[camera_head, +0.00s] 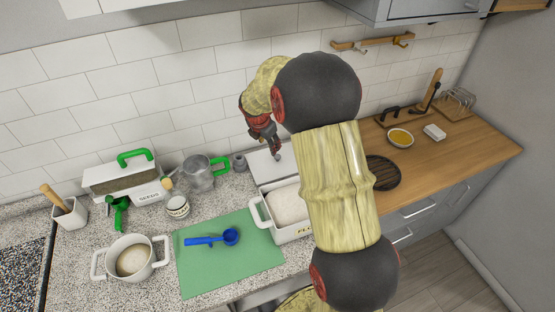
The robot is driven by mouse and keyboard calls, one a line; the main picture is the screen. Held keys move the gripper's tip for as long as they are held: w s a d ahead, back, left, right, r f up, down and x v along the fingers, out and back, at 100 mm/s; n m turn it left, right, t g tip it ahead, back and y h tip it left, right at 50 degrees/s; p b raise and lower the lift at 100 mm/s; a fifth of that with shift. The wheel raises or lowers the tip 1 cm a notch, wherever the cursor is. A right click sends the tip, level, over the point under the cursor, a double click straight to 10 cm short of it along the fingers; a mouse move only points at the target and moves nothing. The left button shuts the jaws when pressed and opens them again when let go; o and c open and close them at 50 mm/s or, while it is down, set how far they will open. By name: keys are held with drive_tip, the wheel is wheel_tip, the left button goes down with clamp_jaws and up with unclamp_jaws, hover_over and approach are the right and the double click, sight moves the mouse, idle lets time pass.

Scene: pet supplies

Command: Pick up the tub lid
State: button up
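A white tub (258,212) with lettering on its front, mostly cut off by my arm, stands open on the counter at the centre. A pale, rounded mass fills it. A flat whitish panel (262,167), which looks like the tub lid, shows at the tub's back edge; I cannot tell whether it lies flat or leans. My gripper (277,154), red and dark, points down at the panel's right part. A small grey piece shows at its fingertips, but I cannot tell whether it is a lid knob or a fingertip. Contact and finger opening are unclear.
A green mat (205,265) with a blue scoop (231,237) lies left of the tub. A white pot (131,259) stands at front left. My arm hides the tub's right side.

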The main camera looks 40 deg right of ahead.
sight(277, 156)
drive_tip(key=shift+w+d+f+n+b, duration=0.1)
drive_tip(key=shift+w+d+f+n, duration=0.85)
drive_tip(key=shift+f, duration=1.35)
drive_tip(key=shift+w+d+f+n+b, duration=0.1)
drive_tip(key=shift+w+d+f+n, duration=0.25)
drive_tip(key=shift+d+f, duration=1.55)
drive_tip(key=shift+w+d+f+n+b, duration=0.1)
drive_tip(key=shift+w+d+f+n, duration=0.55)
drive_tip(key=shift+f, duration=2.1)
drive_tip(key=shift+w, duration=0.1)
drive_tip(key=shift+c, duration=0.9)
clamp_jaws()
